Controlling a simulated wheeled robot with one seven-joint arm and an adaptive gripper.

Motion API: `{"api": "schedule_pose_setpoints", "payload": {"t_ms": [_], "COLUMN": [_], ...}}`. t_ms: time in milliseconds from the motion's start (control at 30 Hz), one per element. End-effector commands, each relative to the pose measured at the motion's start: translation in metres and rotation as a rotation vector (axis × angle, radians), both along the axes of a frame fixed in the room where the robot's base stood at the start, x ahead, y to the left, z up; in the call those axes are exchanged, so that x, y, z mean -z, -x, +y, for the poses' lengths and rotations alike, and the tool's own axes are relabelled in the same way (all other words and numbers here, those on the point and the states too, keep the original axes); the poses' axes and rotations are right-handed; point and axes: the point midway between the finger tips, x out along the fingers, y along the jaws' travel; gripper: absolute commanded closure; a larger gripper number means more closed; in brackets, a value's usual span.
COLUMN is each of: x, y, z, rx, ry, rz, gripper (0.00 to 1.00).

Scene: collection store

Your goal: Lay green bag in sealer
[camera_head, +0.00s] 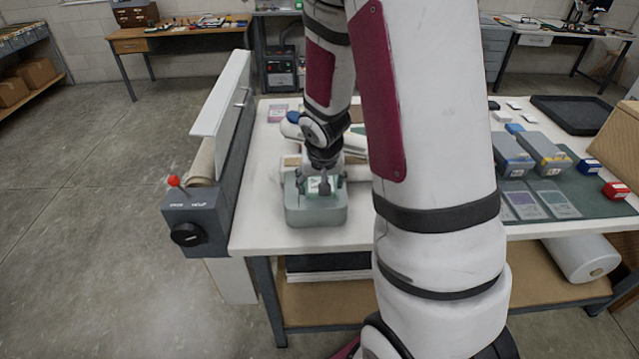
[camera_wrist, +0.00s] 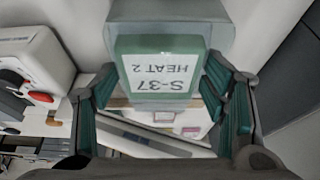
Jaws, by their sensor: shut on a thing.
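The green bag (camera_head: 316,214) is a pale grey-green, boxy packet at the front left of the white worktable. In the wrist view the green bag (camera_wrist: 170,14) fills the top middle, with a white label reading "S-37 HEAT 2" upside down. My gripper (camera_head: 322,186) points down from above and is shut on the bag; its teal-padded fingers (camera_wrist: 165,98) stand either side of the label. I cannot tell whether the bag touches the table. The sealer (camera_head: 197,222) is a long grey unit along the table's left edge, with a red-knobbed lever, a black dial and a raised white lid.
To the right, grey cases (camera_head: 512,155) and flat packets (camera_head: 523,206) lie on a dark green mat. A black tray (camera_head: 570,114) is behind them. My arm hides the table's middle. A bare strip of tabletop separates the bag from the sealer.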

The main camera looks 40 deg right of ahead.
Motion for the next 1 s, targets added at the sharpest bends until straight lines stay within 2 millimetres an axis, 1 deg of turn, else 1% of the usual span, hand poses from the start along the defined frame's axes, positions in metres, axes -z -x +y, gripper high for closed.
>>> {"api": "schedule_pose_setpoints", "payload": {"t_ms": [33, 300, 800, 1000], "x": [0.003, 0.016, 0.029, 0.032], "y": [-0.005, -0.022, -0.057, -0.066], "z": [-0.003, -0.014, -0.038, -0.044], "rx": [0.001, 0.001, 0.0, 0.0], "ry": [0.0, 0.0, 0.001, 0.001], "rz": [-0.001, -0.001, -0.001, -0.001], "gripper": [0.62, 0.62, 0.62, 0.62]}}
